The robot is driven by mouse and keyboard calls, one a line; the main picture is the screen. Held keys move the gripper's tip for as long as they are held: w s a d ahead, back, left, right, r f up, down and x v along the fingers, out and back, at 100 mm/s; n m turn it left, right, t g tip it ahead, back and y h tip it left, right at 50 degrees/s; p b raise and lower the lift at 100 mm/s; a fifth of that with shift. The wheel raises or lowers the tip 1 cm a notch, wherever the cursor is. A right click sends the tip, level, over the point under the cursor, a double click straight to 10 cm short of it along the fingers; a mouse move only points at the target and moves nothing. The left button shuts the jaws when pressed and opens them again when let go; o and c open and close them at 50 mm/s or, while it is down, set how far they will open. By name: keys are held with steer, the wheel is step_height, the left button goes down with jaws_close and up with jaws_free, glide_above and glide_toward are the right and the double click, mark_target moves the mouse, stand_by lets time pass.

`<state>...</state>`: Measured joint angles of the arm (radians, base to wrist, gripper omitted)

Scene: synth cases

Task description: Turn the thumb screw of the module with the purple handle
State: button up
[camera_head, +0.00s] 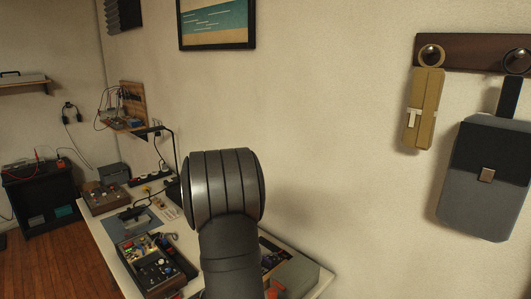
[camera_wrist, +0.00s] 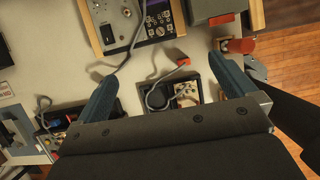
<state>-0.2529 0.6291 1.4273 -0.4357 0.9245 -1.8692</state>
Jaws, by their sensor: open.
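A wood-sided case (camera_wrist: 97,28) with a grey panel and a dark panel of knobs and sockets lies beyond the fingertips at the top. I cannot make out a purple handle or a thumb screw on it. In the head view, a wood-sided case of modules (camera_head: 155,262) stands on the table left of my arm. No purple handle can be told there either. My gripper is hidden in the head view.
A red plug (camera_wrist: 183,62) on a grey cable lies beyond the fingers. A small board (camera_wrist: 187,94) in a dark tray sits between them. A red knob (camera_wrist: 240,46) is near the right finger. A grey-green box (camera_wrist: 212,10) stands at the top, near the table edge.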

steer(key=shift+w+d+f, duration=0.1)
steer(key=shift+f, duration=0.3)
